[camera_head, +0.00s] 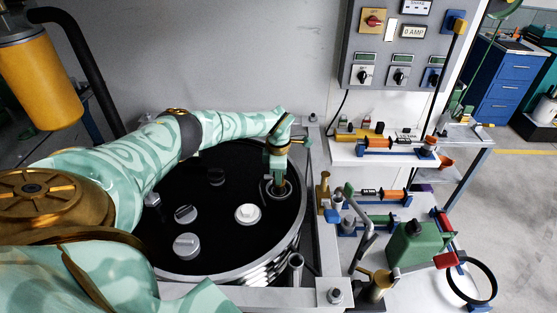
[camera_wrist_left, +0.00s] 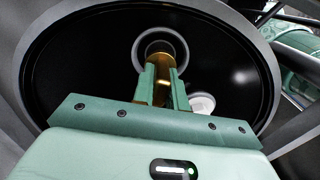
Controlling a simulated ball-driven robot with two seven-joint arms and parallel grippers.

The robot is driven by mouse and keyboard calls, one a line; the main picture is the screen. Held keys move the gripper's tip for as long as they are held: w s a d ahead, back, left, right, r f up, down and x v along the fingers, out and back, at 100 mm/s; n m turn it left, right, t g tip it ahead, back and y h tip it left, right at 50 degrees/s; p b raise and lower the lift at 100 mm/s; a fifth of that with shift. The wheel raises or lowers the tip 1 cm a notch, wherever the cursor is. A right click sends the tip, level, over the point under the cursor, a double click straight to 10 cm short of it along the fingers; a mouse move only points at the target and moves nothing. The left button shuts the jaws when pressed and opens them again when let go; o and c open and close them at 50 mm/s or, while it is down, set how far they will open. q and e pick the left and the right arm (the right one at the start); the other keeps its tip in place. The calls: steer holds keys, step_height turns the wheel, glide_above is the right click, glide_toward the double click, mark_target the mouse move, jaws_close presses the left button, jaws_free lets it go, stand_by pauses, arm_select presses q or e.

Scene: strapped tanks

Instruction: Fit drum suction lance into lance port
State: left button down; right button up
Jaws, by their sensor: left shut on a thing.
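A black-topped drum (camera_head: 200,240) with a metal rim stands below my left arm. The lance port (camera_head: 287,192), a grey ring, is at the right side of the drum top. My left gripper (camera_head: 277,174) points down over this port, close to it. In the left wrist view its fingers (camera_wrist_left: 163,88) are shut on the brass-coloured drum suction lance (camera_wrist_left: 158,64). The lance's far end lies within the outline of the port ring (camera_wrist_left: 182,47). Its lower part is hidden, so how deep it sits cannot be told. My right gripper is out of view.
Several knobs and caps, including a white one (camera_head: 248,213), stand on the drum top. A bench (camera_head: 400,272) at the right holds a green canister (camera_head: 412,246), tools and a black ring (camera_head: 489,268).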

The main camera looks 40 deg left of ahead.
arm_select(q)
steer(key=shift+f+b, duration=0.5)
steer(key=shift+f, duration=0.3)
steer(key=c, duration=1.3)
jaws_free()
steer(key=shift+r, duration=0.15)
step_height(320, 180, up, 16)
steer(key=shift+r+p, duration=0.1)
steer(key=shift+p, duration=1.1)
